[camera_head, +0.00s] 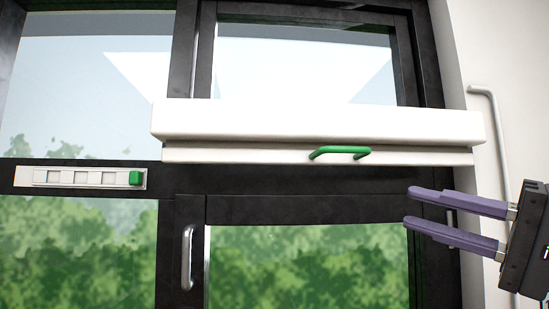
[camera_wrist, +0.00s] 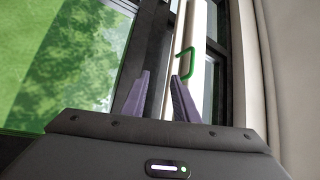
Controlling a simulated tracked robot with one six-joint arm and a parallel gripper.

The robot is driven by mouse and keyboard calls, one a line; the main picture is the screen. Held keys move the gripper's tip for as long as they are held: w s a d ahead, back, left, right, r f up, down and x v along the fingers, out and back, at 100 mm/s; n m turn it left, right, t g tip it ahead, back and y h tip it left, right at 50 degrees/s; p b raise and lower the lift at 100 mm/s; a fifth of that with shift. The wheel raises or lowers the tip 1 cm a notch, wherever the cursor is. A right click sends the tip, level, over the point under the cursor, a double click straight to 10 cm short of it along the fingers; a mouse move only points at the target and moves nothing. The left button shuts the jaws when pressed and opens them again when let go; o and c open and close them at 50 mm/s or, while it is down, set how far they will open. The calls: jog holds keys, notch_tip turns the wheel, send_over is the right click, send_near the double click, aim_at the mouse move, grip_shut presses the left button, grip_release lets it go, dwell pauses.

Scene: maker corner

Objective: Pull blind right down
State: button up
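The right blind is a white box (camera_head: 310,121) across the right window, with a white bottom bar (camera_head: 230,155) just under it. A green handle (camera_head: 341,152) sits on the front of the bar. The handle also shows in the wrist view (camera_wrist: 187,66), past my fingertips. My gripper (camera_head: 408,207) has two purple fingers, apart and empty. In the head view it is right of the handle and a little lower, not touching it. In the wrist view its fingertips (camera_wrist: 162,73) point toward the window and the handle.
A white slotted panel (camera_head: 67,178) with a green knob (camera_head: 135,178) is on the dark frame at left. A silver window handle (camera_head: 187,257) stands below the blind. A pale pipe (camera_head: 493,125) runs down the right wall. Room in front of the window looks clear.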

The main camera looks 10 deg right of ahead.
aim_at(349, 151)
jog(key=s+r+n+y, duration=0.1)
jog(key=s+r, duration=0.1)
jog(key=s+r+n+g+y, duration=0.1)
jog(key=s+r, duration=0.1)
jog(key=shift+a, duration=0.1)
jog(key=shift+w, duration=0.1)
jog(key=shift+y, duration=0.3)
jog(key=shift+x, duration=6.9)
jog(key=shift+w, duration=0.1)
jog(key=shift+c, duration=0.4)
jog(key=c, duration=0.6)
grip_shut()
